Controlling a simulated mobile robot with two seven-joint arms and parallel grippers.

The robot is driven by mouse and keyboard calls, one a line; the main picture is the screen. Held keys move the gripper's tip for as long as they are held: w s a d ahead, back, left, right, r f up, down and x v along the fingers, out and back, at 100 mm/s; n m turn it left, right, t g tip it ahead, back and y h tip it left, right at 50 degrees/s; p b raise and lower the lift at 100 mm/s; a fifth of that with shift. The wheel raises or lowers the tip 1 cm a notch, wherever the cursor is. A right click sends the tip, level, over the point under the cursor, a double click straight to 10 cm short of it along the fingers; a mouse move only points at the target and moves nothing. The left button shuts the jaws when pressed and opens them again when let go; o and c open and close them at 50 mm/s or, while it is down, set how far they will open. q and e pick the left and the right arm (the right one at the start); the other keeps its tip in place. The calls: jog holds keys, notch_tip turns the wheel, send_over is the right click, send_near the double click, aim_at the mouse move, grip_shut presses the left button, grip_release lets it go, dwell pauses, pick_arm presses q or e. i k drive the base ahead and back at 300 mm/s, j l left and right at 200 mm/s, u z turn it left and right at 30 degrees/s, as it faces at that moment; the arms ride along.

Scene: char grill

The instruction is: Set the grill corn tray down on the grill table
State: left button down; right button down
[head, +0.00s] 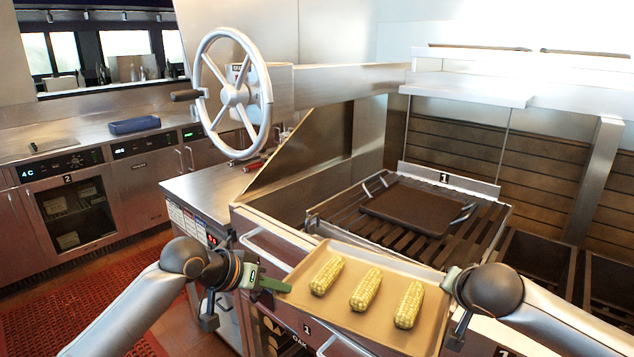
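The tan tray (388,318) carries 3 yellow corn cobs, a left one (326,276), a middle one (365,290) and a right one (408,305). My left gripper (276,285) is at the tray's left edge, with a green finger over the rim. My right gripper (450,281) is at the tray's right edge. Both appear shut on the tray, which they hold between them in front of the grill (466,243). The tray hides part of the grill's front. I cannot tell for sure which surface is the grill table.
A dark flat plate (412,207) with handles lies on the grill grate. A large handwheel (234,93) stands left of the grill. A steel counter (200,190) is below it. A blue tray (134,125) lies on the back left counter.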

aim_at(221, 188)
jog(key=i+j, duration=0.2)
jog(key=j, duration=0.2)
jog(key=i+j+z, duration=0.1)
jog(key=j, duration=0.3)
jog(key=i+j, duration=0.25)
jog(key=j, duration=0.15)
jog(key=i+j+z, duration=0.1)
jog(key=j, duration=0.3)
jog(key=i+j, duration=0.25)
jog(key=j, duration=0.2)
jog(key=i+j+z, duration=0.1)
jog(key=j, duration=0.3)
jog(key=i+j, duration=0.2)
jog(key=j, duration=0.25)
jog(key=i+j+z, duration=0.1)
jog(key=j, duration=0.35)
jog(key=i, duration=0.05)
